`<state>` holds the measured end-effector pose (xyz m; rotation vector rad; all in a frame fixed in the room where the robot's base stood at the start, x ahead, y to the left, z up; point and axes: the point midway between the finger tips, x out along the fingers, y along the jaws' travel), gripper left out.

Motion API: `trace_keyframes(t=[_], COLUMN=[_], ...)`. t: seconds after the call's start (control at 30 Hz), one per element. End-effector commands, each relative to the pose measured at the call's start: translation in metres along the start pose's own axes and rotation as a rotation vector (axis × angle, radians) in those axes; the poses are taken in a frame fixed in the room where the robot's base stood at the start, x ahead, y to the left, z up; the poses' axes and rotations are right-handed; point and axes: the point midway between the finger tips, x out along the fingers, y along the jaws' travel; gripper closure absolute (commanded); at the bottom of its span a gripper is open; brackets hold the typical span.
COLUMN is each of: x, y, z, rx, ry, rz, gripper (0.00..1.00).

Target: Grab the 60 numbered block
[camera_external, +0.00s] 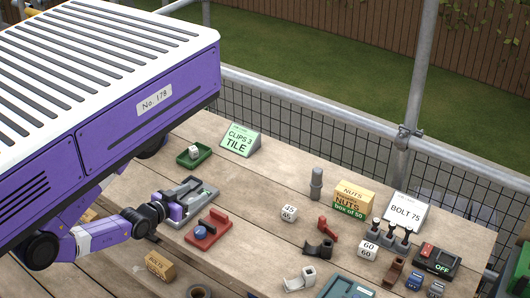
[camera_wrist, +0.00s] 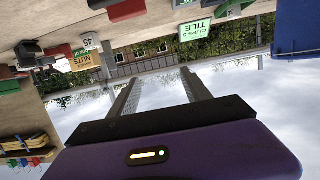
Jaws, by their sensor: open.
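Mesh railing borders the far edge.

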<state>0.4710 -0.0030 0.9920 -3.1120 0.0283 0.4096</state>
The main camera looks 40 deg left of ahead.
Motion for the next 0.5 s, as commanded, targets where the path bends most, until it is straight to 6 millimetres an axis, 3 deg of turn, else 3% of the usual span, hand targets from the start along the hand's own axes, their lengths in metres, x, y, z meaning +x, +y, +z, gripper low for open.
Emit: trace_keyframes(t=[0.23,0.5], x=[0.060,0.153], y=[0.021,0.063], z=[-0.033,-0.026], rx=[0.014,-0.225], ry=[0.175,0.171], rz=[0.115,0.264], gripper=[0.44,0.44])
